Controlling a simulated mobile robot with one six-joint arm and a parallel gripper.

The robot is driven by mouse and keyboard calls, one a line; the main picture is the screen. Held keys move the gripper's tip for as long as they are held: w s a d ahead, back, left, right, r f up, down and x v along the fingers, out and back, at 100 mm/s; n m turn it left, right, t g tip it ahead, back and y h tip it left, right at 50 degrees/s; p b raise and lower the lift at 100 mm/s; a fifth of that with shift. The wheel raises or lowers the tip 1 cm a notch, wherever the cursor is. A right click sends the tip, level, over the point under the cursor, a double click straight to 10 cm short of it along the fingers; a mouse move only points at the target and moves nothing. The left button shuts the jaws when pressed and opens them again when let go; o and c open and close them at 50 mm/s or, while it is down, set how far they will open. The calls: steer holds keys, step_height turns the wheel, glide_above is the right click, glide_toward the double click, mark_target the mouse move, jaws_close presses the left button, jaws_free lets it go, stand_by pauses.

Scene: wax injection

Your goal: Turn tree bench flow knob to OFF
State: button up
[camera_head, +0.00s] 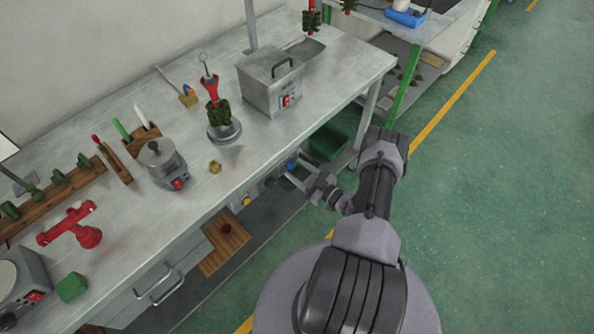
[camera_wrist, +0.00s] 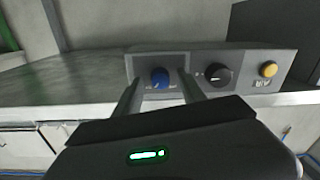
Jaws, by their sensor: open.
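A grey control panel (camera_wrist: 245,59) shows in the wrist view with a blue knob (camera_wrist: 160,77), a black knob (camera_wrist: 218,74) and a yellow button (camera_wrist: 268,69). The labels are too small to read, so I cannot tell which knob is the flow knob. My gripper (camera_wrist: 159,88) is open, with one finger on each side of the blue knob; whether the fingers touch it is unclear. In the head view my gripper (camera_head: 293,174) is at the bench's front edge, close to the blue knob (camera_head: 291,164). The yellow button (camera_head: 246,201) is farther left there.
The metal bench (camera_head: 215,195) carries a lidded pot (camera_head: 162,160), a grey box with a handle (camera_head: 270,82), a wax tree on a round base (camera_head: 218,115) and a red fixture (camera_head: 80,230). A green bin (camera_head: 328,143) sits below. Green floor (camera_head: 500,200) is open at right.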

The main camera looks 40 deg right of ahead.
steer(key=shift+w, duration=0.25)
steer(key=shift+c, duration=0.5)
jaws_close()
